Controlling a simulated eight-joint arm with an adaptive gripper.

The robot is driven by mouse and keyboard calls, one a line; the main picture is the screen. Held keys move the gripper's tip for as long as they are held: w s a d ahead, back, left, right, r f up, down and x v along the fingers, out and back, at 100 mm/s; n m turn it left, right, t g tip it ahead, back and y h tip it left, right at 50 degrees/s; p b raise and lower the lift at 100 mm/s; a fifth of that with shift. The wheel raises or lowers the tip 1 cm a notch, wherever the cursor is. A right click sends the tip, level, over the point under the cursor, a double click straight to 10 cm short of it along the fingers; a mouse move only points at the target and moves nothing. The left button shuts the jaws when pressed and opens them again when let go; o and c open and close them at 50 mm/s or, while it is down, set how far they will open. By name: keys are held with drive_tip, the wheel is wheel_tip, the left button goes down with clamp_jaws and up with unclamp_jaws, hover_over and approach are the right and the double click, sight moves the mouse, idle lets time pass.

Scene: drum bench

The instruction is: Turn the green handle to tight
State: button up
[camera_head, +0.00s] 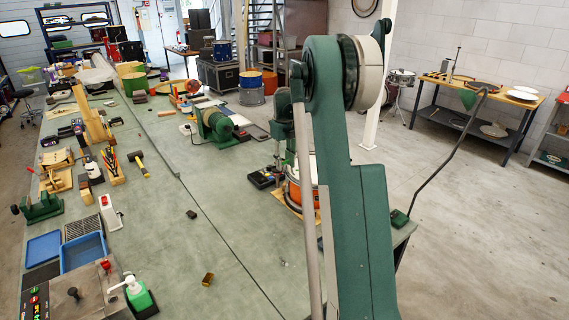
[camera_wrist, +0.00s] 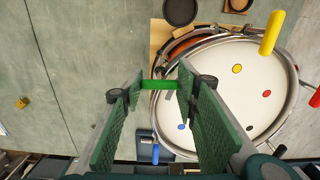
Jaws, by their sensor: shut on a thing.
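The drum lies below my gripper in the wrist view, with a white head (camera_wrist: 225,95) inside a metal hoop. The green handle (camera_wrist: 158,85) sits at the drum's left edge, lying crosswise between my fingers. My gripper (camera_wrist: 160,88) is shut on the green handle, one finger at each end of it. A yellow handle (camera_wrist: 272,33) stands at the upper right of the rim, a blue handle (camera_wrist: 155,153) at the lower left, and a red handle (camera_wrist: 315,98) at the right edge, partly cut off. In the head view the orange drum (camera_head: 295,190) is partly hidden by my arm.
A small brass-coloured block (camera_head: 208,279) lies on the green bench (camera_head: 175,235). The bench middle is mostly clear.

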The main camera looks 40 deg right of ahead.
sight(284, 162)
drive_tip(key=o, duration=0.9)
drive_tip(key=shift+r, duration=0.1)
drive_tip(key=shift+r, duration=5.95)
drive_tip(key=shift+a, duration=0.15)
